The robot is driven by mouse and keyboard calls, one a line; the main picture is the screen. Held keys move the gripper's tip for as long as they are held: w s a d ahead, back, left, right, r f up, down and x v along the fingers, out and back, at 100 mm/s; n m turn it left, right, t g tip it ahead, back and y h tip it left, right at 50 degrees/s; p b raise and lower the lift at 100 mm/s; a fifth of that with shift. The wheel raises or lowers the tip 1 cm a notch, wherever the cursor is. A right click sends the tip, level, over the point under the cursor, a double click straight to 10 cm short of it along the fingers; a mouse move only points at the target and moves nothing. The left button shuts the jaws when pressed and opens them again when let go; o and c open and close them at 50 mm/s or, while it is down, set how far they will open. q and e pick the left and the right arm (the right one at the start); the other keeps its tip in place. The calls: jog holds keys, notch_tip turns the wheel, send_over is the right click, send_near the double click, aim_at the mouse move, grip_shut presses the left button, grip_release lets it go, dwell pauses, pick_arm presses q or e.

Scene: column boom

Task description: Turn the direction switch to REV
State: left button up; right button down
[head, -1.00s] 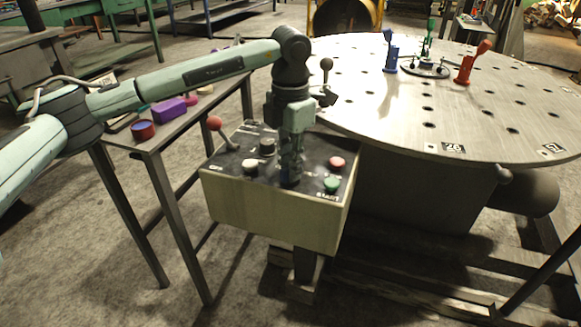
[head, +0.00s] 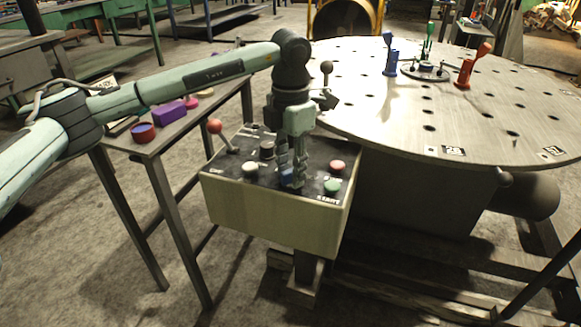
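A pale control box (head: 270,215) with a dark top panel stands in the middle. On it are a red-knobbed lever (head: 214,127), a cream button (head: 250,170), a black knob (head: 267,149), a red button (head: 337,166) and a green button (head: 332,185). My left gripper (head: 292,180) points straight down over the panel, left of the green button. A small blue part (head: 286,175) shows at its fingertips; I cannot tell whether it is the direction switch. The fingers hide that spot, and whether they are closed is unclear. My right gripper is out of view.
A large round holed table (head: 410,120) stands behind and right, bearing a blue clamp (head: 391,62) and a red clamp (head: 465,74). A dark-knobbed lever (head: 326,67) rises behind the gripper.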

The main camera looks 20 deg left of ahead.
aim_at(290, 170)
pick_arm(q)
jog(key=shift+r, duration=0.15)
notch_tip(290, 170, up, 12)
dwell(0.3)
dwell(0.4)
